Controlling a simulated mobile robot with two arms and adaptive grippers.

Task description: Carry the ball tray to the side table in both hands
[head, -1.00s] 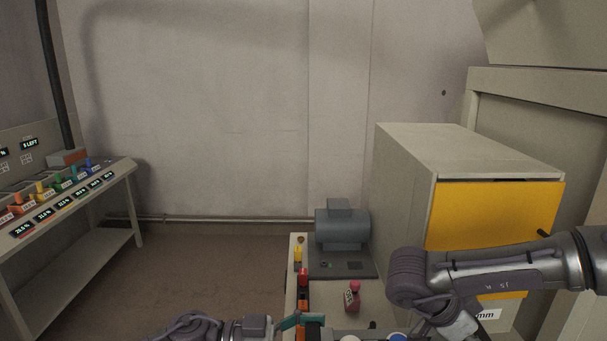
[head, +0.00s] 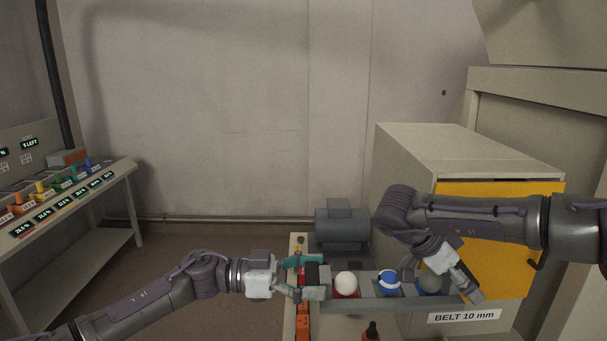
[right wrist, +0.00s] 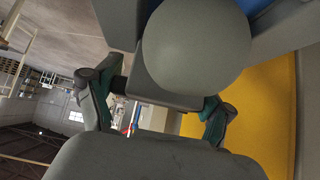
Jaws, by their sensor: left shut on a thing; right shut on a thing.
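The grey ball tray (head: 400,303) is held up level above the bench. It carries a white ball (head: 346,284), a blue ball with a white band (head: 389,283) and a grey ball (head: 430,282). My left gripper (head: 308,280) is shut on the tray's left end. My right gripper (head: 466,284) is at its right end, shut on it. In the right wrist view the grey ball (right wrist: 195,45) looms large over the tray end (right wrist: 160,85), between the teal fingers of my right gripper (right wrist: 158,108). I cannot tell which surface is the side table.
A bench (head: 290,320) with a grey motor (head: 342,225) lies below and behind the tray. A cabinet with a yellow front (head: 490,225) stands close at right. A sloped-top table (head: 125,172) with coloured items is at far left. Open floor (head: 200,245) lies between.

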